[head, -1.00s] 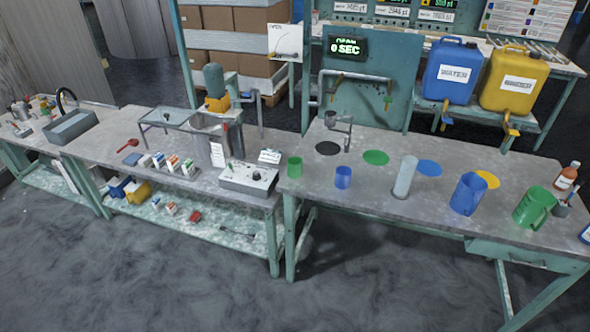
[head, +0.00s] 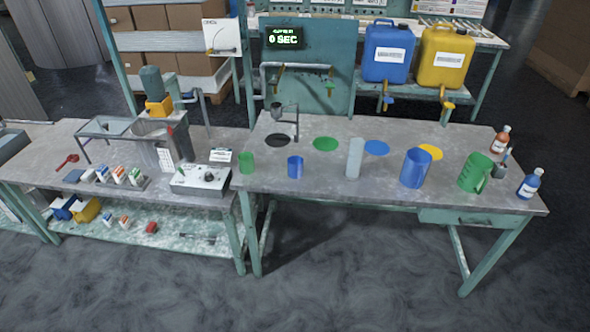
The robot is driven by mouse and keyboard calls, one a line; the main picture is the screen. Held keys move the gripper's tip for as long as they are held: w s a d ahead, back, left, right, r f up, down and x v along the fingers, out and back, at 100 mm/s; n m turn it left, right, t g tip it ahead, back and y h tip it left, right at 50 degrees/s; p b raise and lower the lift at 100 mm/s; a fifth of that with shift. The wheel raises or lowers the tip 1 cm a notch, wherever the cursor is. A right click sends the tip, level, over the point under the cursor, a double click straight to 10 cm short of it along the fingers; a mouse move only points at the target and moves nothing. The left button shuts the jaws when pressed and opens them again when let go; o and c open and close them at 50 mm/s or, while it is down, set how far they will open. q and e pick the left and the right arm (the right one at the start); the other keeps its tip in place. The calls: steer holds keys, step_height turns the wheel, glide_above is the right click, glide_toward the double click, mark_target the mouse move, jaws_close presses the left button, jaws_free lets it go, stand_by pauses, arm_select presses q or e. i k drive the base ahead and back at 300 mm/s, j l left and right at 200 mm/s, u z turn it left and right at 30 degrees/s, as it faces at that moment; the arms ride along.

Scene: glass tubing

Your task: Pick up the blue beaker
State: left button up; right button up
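Two blue vessels stand upright on the right-hand table (head: 340,186). The smaller blue beaker (head: 295,167) is left of the middle, in front of the black and green discs. A larger blue jug (head: 416,168) stands further right, in front of the yellow disc. Which one is the task's blue beaker, I cannot tell from their looks alone. Both stand apart from their neighbours. Neither of my grippers is in view.
A small green cup (head: 247,162), a clear cylinder (head: 354,158) and a green jug (head: 475,173) share the table. Bottles (head: 529,183) stand at its right end. A control box (head: 200,179) sits on the left table. Open floor (head: 350,275) lies in front.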

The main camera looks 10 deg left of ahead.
mark_target(295, 163)
steer(key=i+j, duration=0.35)
steer(key=j, duration=0.15)
steer(key=i+j, duration=0.4)
steer(key=i+j+z, duration=0.1)
steer(key=i+j, duration=0.25)
steer(key=j, duration=0.2)
steer(key=i+j, duration=0.35)
steer(key=j, duration=0.15)
steer(key=i+j, duration=0.35)
steer(key=j, duration=0.2)
steer(key=i+l+z, duration=0.05)
